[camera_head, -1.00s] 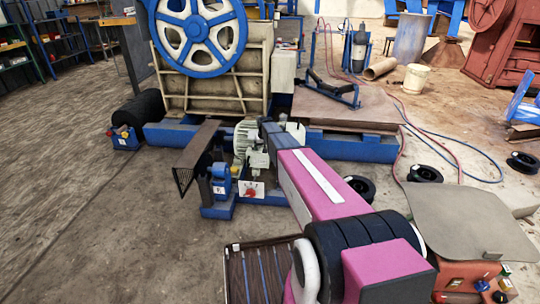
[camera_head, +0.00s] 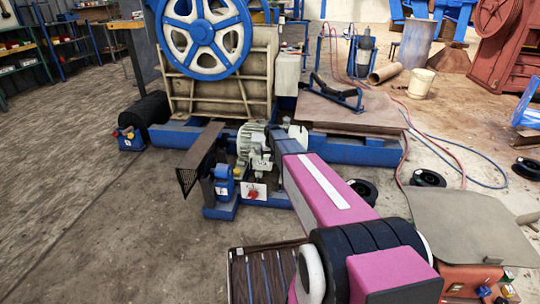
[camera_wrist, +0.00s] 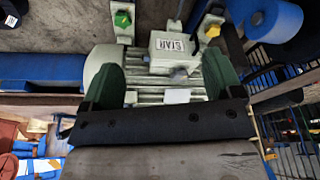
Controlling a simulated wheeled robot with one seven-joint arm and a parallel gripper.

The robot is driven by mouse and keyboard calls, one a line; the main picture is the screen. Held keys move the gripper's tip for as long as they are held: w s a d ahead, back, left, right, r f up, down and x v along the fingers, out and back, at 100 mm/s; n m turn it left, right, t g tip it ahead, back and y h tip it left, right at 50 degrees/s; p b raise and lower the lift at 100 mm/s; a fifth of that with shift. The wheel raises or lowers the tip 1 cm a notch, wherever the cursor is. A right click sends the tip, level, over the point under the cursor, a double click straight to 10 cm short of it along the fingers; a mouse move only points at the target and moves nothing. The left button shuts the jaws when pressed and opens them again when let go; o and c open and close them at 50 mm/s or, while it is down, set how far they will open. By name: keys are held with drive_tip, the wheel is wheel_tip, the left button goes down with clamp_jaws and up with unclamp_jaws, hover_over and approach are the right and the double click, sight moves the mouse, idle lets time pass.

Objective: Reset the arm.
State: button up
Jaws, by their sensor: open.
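My gripper (camera_wrist: 162,78) shows in the wrist view with its two dark green fingers spread wide apart and nothing held between them. In the head view, my pink and black arm reaches forward to the same motor (camera_head: 252,138), and the arm's end hides the gripper there. A switch box with a red knob (camera_head: 253,192) stands just in front of the motor.
The crusher's blue flywheel (camera_head: 203,35) rises behind the motor. A brown guard plate (camera_head: 202,145) stands to its left. A beige sheet (camera_head: 470,228) and black rings (camera_head: 428,178) lie to the right, with hoses across the floor. The left floor is clear.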

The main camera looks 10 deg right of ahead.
drive_tip(key=s+r+g, duration=0.1)
drive_tip(key=s+r, duration=0.2)
drive_tip(key=s, duration=1.5)
drive_tip(key=s+r+g, duration=0.2)
drive_tip(key=s+r, duration=0.2)
drive_tip(key=s, duration=1.4)
drive_tip(key=shift+s+m, duration=0.15)
drive_tip(key=shift+m, duration=0.15)
drive_tip(key=shift+a+r, duration=0.1)
